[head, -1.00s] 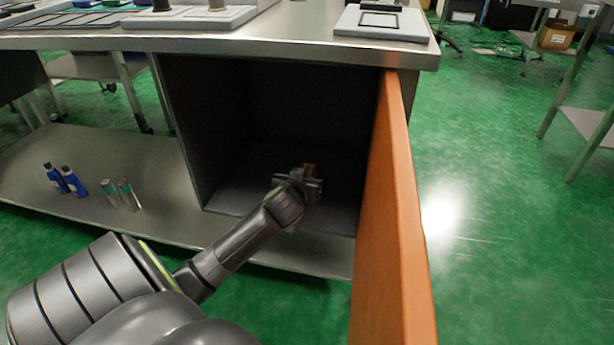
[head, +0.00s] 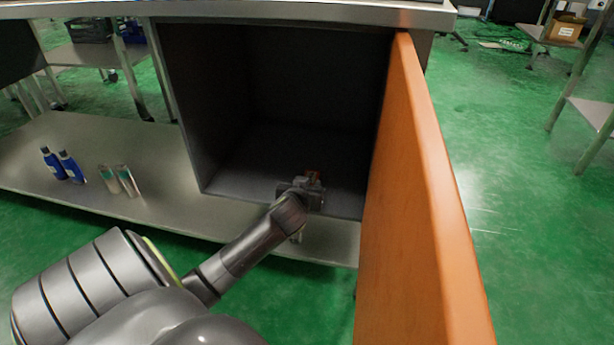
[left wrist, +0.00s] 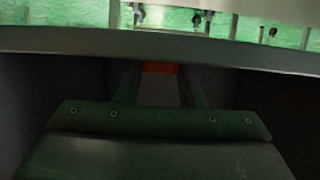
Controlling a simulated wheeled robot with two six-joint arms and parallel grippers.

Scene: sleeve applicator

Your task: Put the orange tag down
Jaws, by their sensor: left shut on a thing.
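In the left wrist view the orange tag (left wrist: 160,67) lies between the two fingers of the left gripper (left wrist: 160,78). Most of the tag is hidden by the gripper, and I cannot tell whether it touches the floor. My right gripper is in neither view.
The orange cabinet door (head: 415,170) stands open to the right of my arm. A metal shelf (head: 75,145) on the left holds blue bottles (head: 63,165) and pale cans (head: 120,180). The worktop edge (head: 300,16) runs above the cabinet. The cabinet's interior looks empty.

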